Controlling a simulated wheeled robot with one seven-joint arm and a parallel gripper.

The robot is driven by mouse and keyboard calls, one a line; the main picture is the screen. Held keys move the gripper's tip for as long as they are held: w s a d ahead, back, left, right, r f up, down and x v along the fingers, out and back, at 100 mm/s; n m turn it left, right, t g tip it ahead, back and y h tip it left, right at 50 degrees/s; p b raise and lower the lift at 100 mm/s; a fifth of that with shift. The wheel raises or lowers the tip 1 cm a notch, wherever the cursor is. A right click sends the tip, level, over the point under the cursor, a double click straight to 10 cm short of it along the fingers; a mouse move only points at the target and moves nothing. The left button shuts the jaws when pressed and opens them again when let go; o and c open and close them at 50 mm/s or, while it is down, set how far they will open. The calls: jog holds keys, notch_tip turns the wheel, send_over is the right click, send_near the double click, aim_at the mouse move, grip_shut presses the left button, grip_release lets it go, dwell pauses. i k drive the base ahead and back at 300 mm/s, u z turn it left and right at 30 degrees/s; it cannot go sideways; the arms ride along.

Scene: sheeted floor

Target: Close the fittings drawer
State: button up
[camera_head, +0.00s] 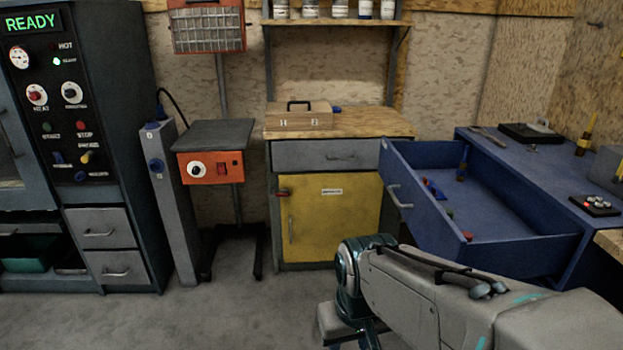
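A blue drawer (565,254) is pulled far out of the blue workbench (553,148) at the right. It is the only drawer I see open, and I take it as the fittings drawer; no label on it is readable. Its front has a pale bar handle (401,197) and faces left. My arm reaches in from the lower right, in front of the drawer. My gripper (347,332) points down at the bottom edge, apart from the handle; its fingertips are cut off or hidden.
A yellow-doored cabinet (350,215) with a shut grey drawer (335,155) stands behind, with a wooden box (300,116) on top. An orange control box on a stand (213,166) and a dark machine (112,150) stand left. The grey floor (200,315) at the left front is clear.

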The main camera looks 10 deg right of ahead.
aim_at(518, 234)
jog(key=u, duration=0.2)
jog(key=i, duration=1.2)
jog(key=z, duration=0.6)
